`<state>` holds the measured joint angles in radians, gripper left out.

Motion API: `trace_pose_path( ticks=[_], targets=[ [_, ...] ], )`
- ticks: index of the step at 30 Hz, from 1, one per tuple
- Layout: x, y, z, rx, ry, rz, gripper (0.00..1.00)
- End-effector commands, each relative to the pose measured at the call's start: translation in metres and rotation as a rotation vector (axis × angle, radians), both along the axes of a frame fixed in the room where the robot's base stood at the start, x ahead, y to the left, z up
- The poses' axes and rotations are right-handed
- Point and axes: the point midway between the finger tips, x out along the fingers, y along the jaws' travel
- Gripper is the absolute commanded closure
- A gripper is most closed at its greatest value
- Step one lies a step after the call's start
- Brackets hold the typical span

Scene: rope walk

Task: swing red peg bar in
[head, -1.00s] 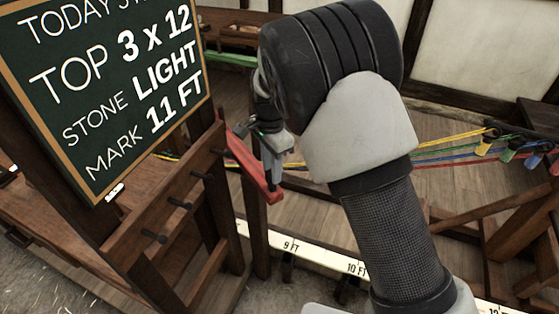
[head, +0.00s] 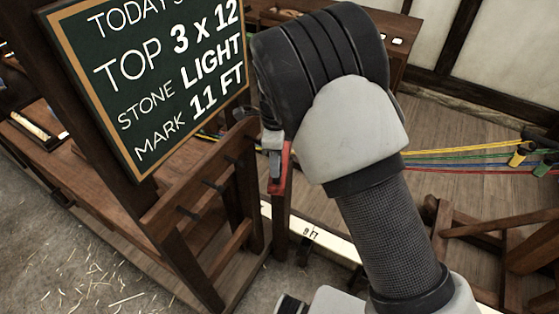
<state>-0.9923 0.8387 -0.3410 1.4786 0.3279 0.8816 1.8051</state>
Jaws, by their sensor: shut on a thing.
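The red peg bar (head: 285,172) shows in the head view as a short upright-looking strip, just left of my pale arm link and right of the wooden peg rack. It stands over a dark wooden post (head: 282,225). My gripper (head: 274,166) is shut on the bar near its visible end. The rest of the bar is hidden behind my gripper and arm, so I cannot tell how far it reaches.
A chalkboard (head: 150,75) and a wooden rack with dark pegs (head: 215,187) stand close on the left. A white marked rail (head: 330,243) runs low behind my arm. Coloured strands (head: 460,160) stretch across at the right, above a wooden frame (head: 500,235).

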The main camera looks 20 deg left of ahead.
Motion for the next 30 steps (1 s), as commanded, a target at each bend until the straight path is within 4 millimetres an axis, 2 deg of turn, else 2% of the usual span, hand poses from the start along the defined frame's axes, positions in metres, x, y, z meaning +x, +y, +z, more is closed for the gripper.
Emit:
trace_pose_path(
  ticks=[11,12,15,25,30],
  targets=[
    [0.000,0.002,0.001,0.003,-0.001,-0.001,1.00],
    [0.000,0.002,0.001,0.003,-0.001,-0.001,0.69],
    [0.000,0.002,0.001,0.003,-0.001,-0.001,0.54],
    [0.000,0.001,0.003,0.001,-0.001,-0.002,0.54],
    [0.001,0.002,0.023,0.003,-0.003,-0.001,0.54]
  ],
)
